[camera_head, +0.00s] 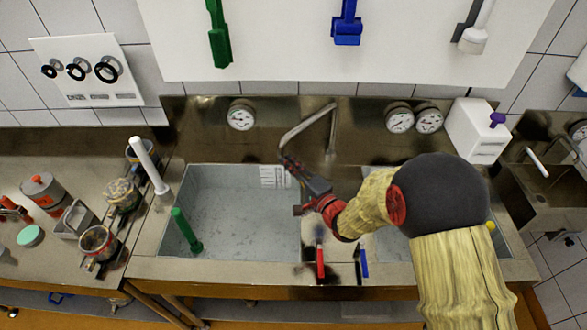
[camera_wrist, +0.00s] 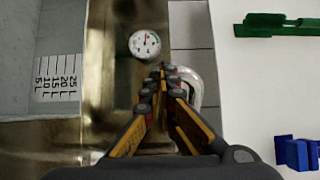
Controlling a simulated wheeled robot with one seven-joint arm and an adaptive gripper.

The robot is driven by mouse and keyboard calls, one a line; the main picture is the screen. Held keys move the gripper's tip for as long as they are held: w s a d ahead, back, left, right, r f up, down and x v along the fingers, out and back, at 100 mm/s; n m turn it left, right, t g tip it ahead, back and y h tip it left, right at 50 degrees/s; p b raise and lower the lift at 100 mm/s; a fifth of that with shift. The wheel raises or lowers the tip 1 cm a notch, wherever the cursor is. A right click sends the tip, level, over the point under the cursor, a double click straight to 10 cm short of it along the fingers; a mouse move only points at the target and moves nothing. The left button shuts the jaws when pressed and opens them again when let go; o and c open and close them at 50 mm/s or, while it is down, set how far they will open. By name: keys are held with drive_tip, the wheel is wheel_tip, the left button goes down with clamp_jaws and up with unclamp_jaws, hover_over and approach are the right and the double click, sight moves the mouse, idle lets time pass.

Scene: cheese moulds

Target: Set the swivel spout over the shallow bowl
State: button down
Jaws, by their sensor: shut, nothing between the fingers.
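The swivel spout (camera_head: 308,125) is a bent silver tube at the back of the metal sink unit, its free end pointing left and forward over the back right part of the left basin. My gripper (camera_head: 288,160) is shut and empty, with its fingertips close to the spout's free end. In the wrist view my gripper (camera_wrist: 160,72) has its fingertips together, and part of the spout (camera_wrist: 210,82) shows just right of them. I cannot tell whether they touch. The left basin (camera_head: 235,185) is grey with a litre scale. The right basin (camera_head: 385,243) is mostly hidden by my arm; I cannot tell which is the shallow bowl.
Red (camera_head: 320,262) and blue (camera_head: 363,262) levers are at the front edge between the basins. Dial gauges (camera_head: 241,116) line the back panel. A white pipe (camera_head: 150,165) rises at the left edge.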

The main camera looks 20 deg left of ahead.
sight(279, 157)
idle(0.3)
drive_tip(key=a, duration=0.1)
drive_tip(key=w+a, duration=0.1)
drive_tip(key=a+b, duration=0.1)
drive_tip(key=shift+w+a, duration=0.25)
drive_tip(key=shift+w, duration=0.05)
